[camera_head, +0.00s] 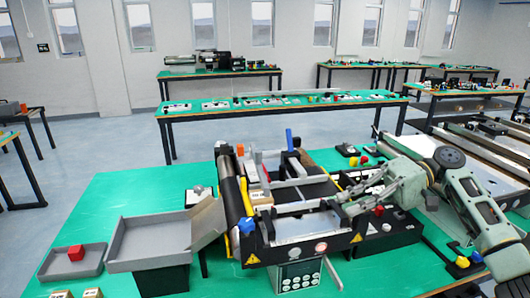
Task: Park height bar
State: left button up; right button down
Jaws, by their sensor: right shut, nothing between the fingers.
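A mini conveyor (237,205) stands on the green table in the middle of the view. A pale grey crossbar (300,182) spans it and looks like the height bar; I cannot tell its exact setting. An upright blue handle (289,139) stands at the conveyor's far side. My right gripper (344,199) reaches in from the right, shut and empty, low over the conveyor's right part. Its fingers hide some of the frame there, and I cannot tell whether they touch it. My left gripper is out of view.
A control box with buttons (299,280) is at the front. Green table surface (120,195) is clear at the back left.

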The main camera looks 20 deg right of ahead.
aim_at(257, 155)
jog(key=i, duration=0.95)
